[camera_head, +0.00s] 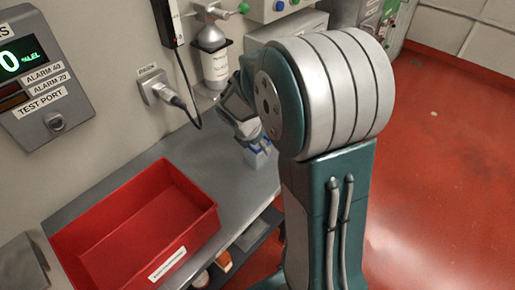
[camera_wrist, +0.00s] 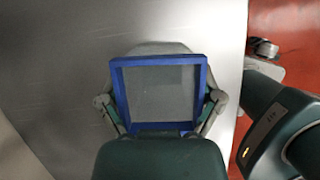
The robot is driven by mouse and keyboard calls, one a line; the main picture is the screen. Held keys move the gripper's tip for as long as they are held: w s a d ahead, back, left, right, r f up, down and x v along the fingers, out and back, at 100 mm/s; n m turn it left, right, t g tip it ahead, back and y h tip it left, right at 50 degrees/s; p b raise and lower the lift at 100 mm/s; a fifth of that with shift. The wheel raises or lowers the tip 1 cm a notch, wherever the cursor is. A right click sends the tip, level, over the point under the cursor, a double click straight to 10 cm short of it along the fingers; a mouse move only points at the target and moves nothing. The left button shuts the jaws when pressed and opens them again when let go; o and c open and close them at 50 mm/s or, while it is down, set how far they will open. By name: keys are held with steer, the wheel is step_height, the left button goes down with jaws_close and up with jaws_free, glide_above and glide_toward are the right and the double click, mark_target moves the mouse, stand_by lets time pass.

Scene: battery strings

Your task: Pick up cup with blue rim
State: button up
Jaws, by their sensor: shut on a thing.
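The cup with the blue rim (camera_wrist: 160,62) sits between the fingers of my gripper (camera_wrist: 161,100) in the wrist view. It is squarish, with a blue rim and a plain grey inside that looks empty. One finger lies along its left side and one along its right. In the head view the blue-marked cup (camera_head: 259,158) shows small below my gripper (camera_head: 254,146), at the edge of the grey counter. My arm hides part of it there. I cannot tell whether the cup rests on the counter or is slightly above it.
A red open bin (camera_head: 135,225) stands on the grey counter (camera_head: 232,185), left of the cup, and looks empty. A gas bottle (camera_head: 213,55) stands behind by the wall. A power plug (camera_head: 165,92) and cable hang nearby. A shelf with items (camera_head: 222,262) lies below.

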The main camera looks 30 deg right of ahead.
steer(key=shift+r, duration=0.5)
steer(key=s+a+r, duration=0.2)
steer(key=s+r, duration=1)
steer(key=s, duration=0.2)
steer(key=shift+a, duration=0.35)
